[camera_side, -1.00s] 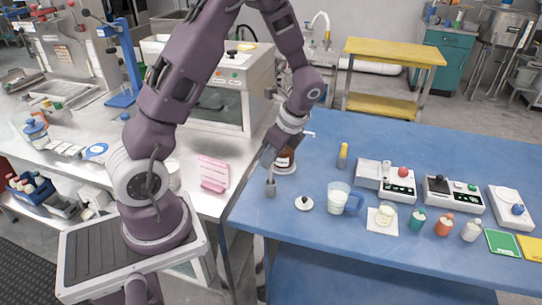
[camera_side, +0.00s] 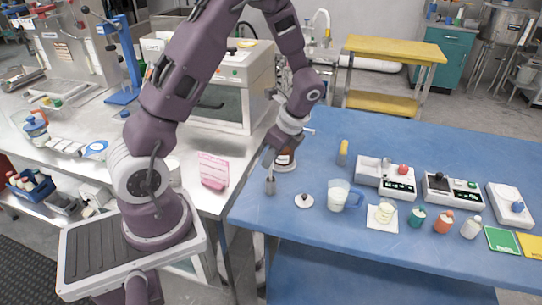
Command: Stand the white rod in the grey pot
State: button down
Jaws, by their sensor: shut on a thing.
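A small grey pot (camera_side: 270,188) stands near the left edge of the blue table. My gripper (camera_side: 267,162) is directly above it, pointing down, and is shut on the thin white rod (camera_side: 270,175). Only a short length of the rod shows between the fingers and the pot. It looks close to upright and its lower end is at the pot's mouth. I cannot tell how deep inside it is.
A brown jar (camera_side: 285,158) stands close behind and right of my gripper. A white lid with a dark knob (camera_side: 304,201) lies right of the pot, and a blue-handled beaker (camera_side: 338,194) is beyond it. Scales and small bottles fill the table's right side.

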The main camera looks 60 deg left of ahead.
jog(key=shift+f, duration=1)
dwell(1.6)
jog(key=c, duration=0.8)
grip_release()
jog(key=shift+r, duration=0.1)
jog(key=shift+r, duration=3.45)
jog(key=s+d+r+n+t+h, duration=0.2)
jog(key=s+d+r+n+t, duration=0.3)
jog(key=d+r, duration=0.55)
jog(key=s+d+r+n+t+h, duration=0.1)
jog(key=s+d+r+n, duration=0.1)
jog(key=s, duration=0.3)
jog(key=s+d+r+n+t+h, duration=0.1)
jog(key=s+d+r+n, duration=0.2)
jog(key=s+d+n, duration=0.1)
jog(key=shift+s+r+n+t, duration=0.25)
jog(key=shift+s+n+t, duration=0.2)
jog(key=shift+s, duration=0.25)
